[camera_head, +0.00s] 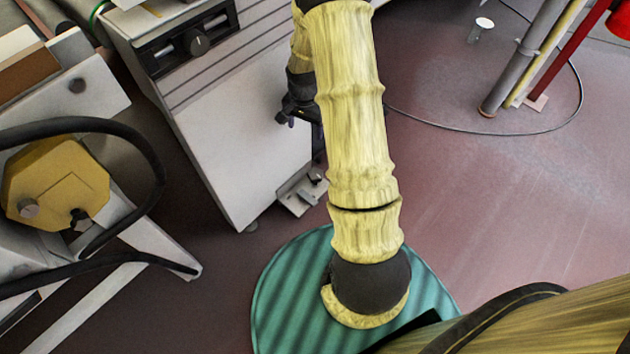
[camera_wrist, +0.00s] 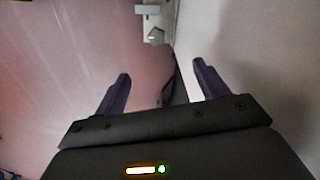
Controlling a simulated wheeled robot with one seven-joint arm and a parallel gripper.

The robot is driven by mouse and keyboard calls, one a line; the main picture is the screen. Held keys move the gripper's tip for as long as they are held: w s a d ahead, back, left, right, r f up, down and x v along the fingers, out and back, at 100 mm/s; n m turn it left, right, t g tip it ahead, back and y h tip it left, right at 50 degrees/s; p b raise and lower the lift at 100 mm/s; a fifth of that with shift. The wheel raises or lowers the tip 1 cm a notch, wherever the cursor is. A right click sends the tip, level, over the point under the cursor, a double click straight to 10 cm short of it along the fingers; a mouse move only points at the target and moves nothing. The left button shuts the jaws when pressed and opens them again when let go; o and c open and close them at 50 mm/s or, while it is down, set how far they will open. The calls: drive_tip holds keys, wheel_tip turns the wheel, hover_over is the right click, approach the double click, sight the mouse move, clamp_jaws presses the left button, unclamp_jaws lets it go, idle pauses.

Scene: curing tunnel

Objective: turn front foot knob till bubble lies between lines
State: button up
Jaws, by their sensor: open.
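A pale grey cabinet (camera_head: 250,130) stands left of my arm. A small light metal foot bracket (camera_head: 300,192) sits at its lower corner near the floor, partly hidden by my arm. The bracket also shows at the top of the wrist view (camera_wrist: 154,36), with small pale parts on it. I cannot tell which part is the foot knob, and I cannot make out a bubble or lines. My gripper (camera_wrist: 161,72) is open and empty, with the bracket beyond its fingertips, apart from them. In the head view its dark end (camera_head: 285,117) shows beside the cabinet, partly behind my arm.
A black panel with a round dial (camera_head: 198,44) is on the cabinet's upper part. A yellow housing (camera_head: 58,183) with black hoses is at left. A green striped round mat (camera_head: 285,290) lies below. Grey, yellow and red posts (camera_head: 525,55) and a cable are at upper right.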

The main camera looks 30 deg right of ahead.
sight(315, 174)
drive_tip(key=w+d+f+m+b, duration=0.1)
drive_tip(key=d+f+m+b, duration=0.2)
drive_tip(key=f, duration=0.9)
drive_tip(key=shift+w+d+f+g, duration=0.2)
drive_tip(key=shift+w+d+g, duration=0.1)
drive_tip(key=shift+d, duration=0.2)
wheel_tip(315, 174, down, 17)
drive_tip(key=b, duration=0.9)
drive_tip(key=shift+f, duration=0.2)
drive_tip(key=shift+c, duration=0.2)
drive_tip(key=c, duration=0.9)
